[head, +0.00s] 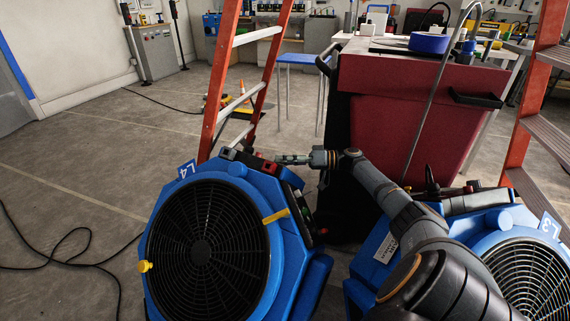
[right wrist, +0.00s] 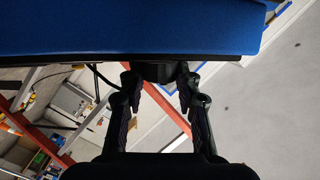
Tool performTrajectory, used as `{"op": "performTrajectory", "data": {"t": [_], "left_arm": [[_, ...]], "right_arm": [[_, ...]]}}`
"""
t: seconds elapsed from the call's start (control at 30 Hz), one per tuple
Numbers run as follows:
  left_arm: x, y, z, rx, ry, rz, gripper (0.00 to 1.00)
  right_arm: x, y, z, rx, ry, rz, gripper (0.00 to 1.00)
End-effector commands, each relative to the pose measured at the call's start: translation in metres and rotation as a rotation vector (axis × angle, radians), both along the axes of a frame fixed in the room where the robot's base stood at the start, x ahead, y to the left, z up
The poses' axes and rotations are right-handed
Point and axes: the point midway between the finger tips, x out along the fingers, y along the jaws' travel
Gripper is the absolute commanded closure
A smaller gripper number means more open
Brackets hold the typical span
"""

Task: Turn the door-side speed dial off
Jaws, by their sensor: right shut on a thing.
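A blue fan marked L4 (head: 160,240) stands in the left-centre of the head view, its round black grille facing me. My right gripper (head: 282,160) reaches in from the right to the top right edge of this fan, beside a red part there. In the right wrist view, my right gripper (right wrist: 159,88) has its two fingers on either side of a dark round dial (right wrist: 157,73) below the fan's blue housing (right wrist: 130,30). It is shut on this dial. The dial's pointer and setting are hidden. My left gripper is out of view.
A second blue fan marked L3 (head: 490,220) stands at the lower right, partly behind my arm. A dark red cart (head: 400,130) stands behind my right forearm. An orange ladder (head: 222,80) rises behind the L4 fan. A black cable (head: 70,262) lies on open floor at left.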

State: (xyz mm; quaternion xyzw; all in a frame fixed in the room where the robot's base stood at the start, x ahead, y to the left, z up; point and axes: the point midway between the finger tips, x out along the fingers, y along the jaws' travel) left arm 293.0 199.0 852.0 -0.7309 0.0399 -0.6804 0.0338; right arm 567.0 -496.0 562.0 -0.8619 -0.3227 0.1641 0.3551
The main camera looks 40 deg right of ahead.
Motion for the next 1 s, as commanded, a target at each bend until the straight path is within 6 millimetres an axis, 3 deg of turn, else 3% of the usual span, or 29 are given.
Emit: {"op": "performTrajectory", "data": {"t": [0.73, 0.77, 0.9, 1.0], "left_arm": [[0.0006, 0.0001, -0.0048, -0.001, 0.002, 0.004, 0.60], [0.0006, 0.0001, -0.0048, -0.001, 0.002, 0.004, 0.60], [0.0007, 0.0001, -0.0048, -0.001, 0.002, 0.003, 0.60], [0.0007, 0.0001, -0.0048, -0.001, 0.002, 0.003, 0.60]], "right_arm": [[-0.0005, 0.0013, -0.0017, 0.003, -0.010, 0.015, 0.98], [-0.0004, 0.0013, -0.0016, 0.003, -0.010, 0.015, 0.63], [-0.0003, 0.0008, -0.0012, 0.003, -0.010, 0.014, 0.44], [-0.0003, 0.0005, -0.0008, 0.004, -0.010, 0.013, 0.44]]}}
